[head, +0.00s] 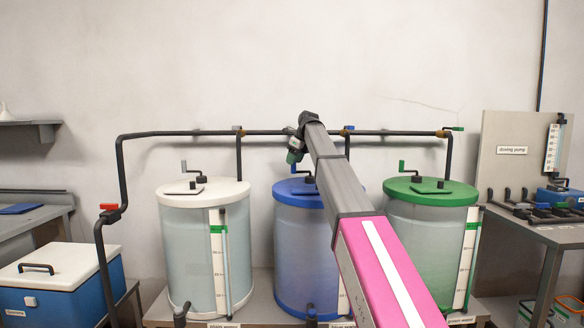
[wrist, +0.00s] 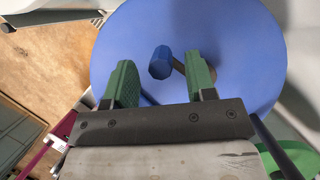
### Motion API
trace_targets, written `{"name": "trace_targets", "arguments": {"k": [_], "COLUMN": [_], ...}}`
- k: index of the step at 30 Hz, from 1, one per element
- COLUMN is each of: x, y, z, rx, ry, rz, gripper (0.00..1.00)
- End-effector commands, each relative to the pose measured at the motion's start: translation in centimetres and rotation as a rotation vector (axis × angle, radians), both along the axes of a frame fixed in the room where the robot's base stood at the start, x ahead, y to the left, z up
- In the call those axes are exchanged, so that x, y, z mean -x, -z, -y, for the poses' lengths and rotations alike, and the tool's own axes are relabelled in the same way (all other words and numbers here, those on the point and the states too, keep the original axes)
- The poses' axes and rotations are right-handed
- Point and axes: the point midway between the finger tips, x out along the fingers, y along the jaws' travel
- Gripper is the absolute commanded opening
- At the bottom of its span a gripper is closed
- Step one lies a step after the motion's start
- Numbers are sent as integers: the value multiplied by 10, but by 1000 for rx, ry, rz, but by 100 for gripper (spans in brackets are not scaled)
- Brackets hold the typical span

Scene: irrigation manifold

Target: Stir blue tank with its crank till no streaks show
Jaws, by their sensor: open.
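The blue tank (head: 296,250) stands in the middle of three tanks. Its wall is a cloudy blue, partly hidden by my arm; I cannot make out clear streaks. Its blue lid (wrist: 250,55) fills much of the wrist view. The crank's blue knob (wrist: 160,62) shows there, with a dark crank arm beside it. My gripper (wrist: 158,68) is open, its green fingers on either side of the knob in the picture. I cannot tell whether they reach down around it. In the head view my gripper (head: 296,148) is just above the blue lid (head: 285,188).
A white-lidded tank (head: 190,250) stands to the left and a green-lidded tank (head: 425,250) to the right, each with its own crank. A black pipe (head: 270,133) runs behind and above them. A dosing pump bench is at right, a blue cooler (head: 65,285) at left.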

Motion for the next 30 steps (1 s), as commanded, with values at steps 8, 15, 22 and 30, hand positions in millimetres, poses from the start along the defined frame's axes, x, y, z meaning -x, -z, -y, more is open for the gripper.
{"name": "trace_targets", "arguments": {"k": [8, 15, 22, 30], "x": [-6, -7, -7, -8], "y": [28, 31, 31, 31], "z": [-10, -11, -11, -8], "rx": [0, 0, 0, 0], "ry": [0, 0, 0, 0], "rz": [0, 1, 1, 1], "gripper": [51, 51, 15, 0]}}
